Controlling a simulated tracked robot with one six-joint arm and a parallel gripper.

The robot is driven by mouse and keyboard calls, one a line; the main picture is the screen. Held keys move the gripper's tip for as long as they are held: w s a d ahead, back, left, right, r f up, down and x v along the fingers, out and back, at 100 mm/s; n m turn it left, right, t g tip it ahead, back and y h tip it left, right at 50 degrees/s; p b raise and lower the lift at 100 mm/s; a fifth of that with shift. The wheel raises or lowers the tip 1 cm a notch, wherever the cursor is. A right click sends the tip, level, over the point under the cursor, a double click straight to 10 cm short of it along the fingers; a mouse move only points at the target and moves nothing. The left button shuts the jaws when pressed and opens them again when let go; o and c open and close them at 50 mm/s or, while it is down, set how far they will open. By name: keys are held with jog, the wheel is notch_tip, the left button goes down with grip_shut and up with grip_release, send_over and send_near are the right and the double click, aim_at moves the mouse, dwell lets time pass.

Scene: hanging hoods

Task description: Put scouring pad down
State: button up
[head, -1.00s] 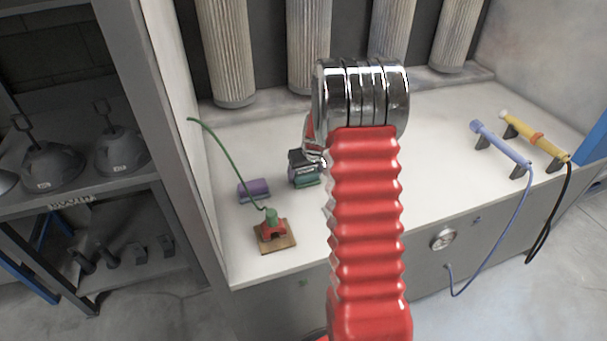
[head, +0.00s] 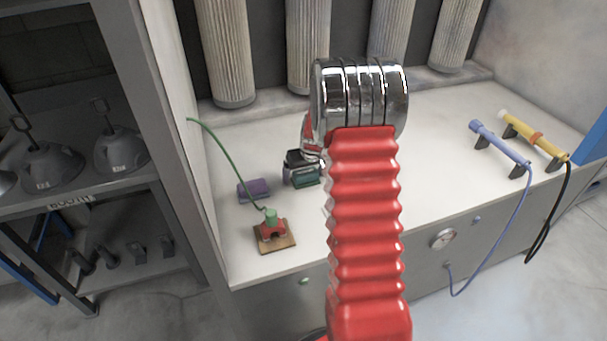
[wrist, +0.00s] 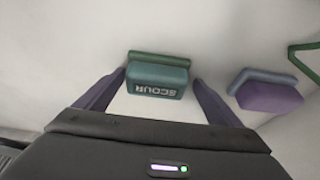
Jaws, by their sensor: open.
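The scouring pad (wrist: 157,80) is a teal block lettered SCOUR with a green layer along one side. In the wrist view it lies on the white worktop between the tips of my gripper (wrist: 160,88). The two purple-grey fingers are spread, with a gap on each side of the pad. In the head view the pad (head: 305,177) is on the bench, just left of my red arm. My gripper (head: 292,172) is partly hidden there behind my arm and beside the pad.
A purple sponge-like block (head: 254,190) lies left of the pad. Blue (head: 500,143) and yellow (head: 535,135) tools rest on stands at the right. Pleated filters hang behind.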

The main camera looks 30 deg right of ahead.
jog(key=d+v, duration=0.1)
jog(key=v, duration=1.1)
jog(key=shift+a, duration=0.3)
